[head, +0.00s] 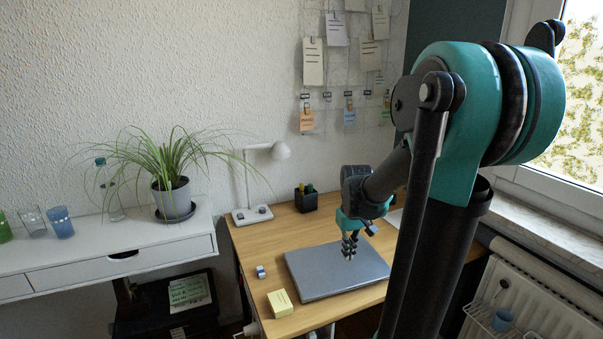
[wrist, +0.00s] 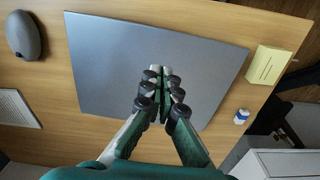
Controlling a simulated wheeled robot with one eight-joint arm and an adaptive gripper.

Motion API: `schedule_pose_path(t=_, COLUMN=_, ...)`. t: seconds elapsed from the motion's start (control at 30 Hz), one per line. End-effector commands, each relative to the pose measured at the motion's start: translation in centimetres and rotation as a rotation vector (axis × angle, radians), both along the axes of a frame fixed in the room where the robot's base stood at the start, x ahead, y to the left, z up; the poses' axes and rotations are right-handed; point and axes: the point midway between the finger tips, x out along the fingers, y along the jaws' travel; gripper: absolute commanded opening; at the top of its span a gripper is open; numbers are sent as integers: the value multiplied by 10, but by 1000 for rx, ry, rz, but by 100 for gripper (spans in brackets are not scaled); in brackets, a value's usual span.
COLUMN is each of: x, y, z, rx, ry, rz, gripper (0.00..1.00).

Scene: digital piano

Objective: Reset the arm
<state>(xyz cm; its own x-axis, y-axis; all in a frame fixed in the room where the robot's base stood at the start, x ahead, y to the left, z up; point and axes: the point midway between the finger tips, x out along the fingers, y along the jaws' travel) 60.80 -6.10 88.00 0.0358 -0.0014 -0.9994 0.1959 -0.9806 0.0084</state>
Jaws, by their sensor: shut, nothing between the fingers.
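My gripper (head: 349,247) hangs over the closed grey laptop (head: 318,278) on the wooden desk in the head view. In the wrist view my gripper (wrist: 162,93) points at the laptop (wrist: 110,55), its fingertips together with nothing between them. The gap between fingertips and laptop lid is hard to judge. My teal and black arm reaches in from the right of the head view and covers part of the desk.
On the desk (head: 262,245) are a yellow note block (head: 280,303), a small blue-white item (head: 261,272), a white lamp (head: 268,152) and a black pen holder (head: 306,199). A computer mouse (wrist: 24,36) shows in the wrist view. A white shelf with a potted plant (head: 172,195) stands left.

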Motion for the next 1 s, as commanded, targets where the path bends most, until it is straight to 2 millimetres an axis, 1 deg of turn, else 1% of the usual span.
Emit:
schedule_pose_path(t=0.03, x=-13, y=3, z=-3, rx=0, ry=-25, rz=-13, gripper=0)
schedule_pose_path(t=0.2, x=-57, y=11, z=-19, rx=8, ry=-145, rz=-85, gripper=0)
schedule_pose_path(t=0.3, x=-81, y=15, z=-30, rx=17, ry=-213, rz=-124, gripper=0)
schedule_pose_path(t=0.43, x=-104, y=18, z=-42, rx=32, ry=-284, rz=-166, gripper=0)
schedule_pose_path(t=0.5, x=-111, y=19, z=-47, rx=38, ry=-308, rz=-181, gripper=0)
schedule_pose_path(t=0.6, x=-117, y=20, z=-50, rx=43, ry=-329, rz=-193, gripper=0)
schedule_pose_path(t=1.0, x=-118, y=20, z=-51, rx=45, ry=-333, rz=-197, gripper=0)
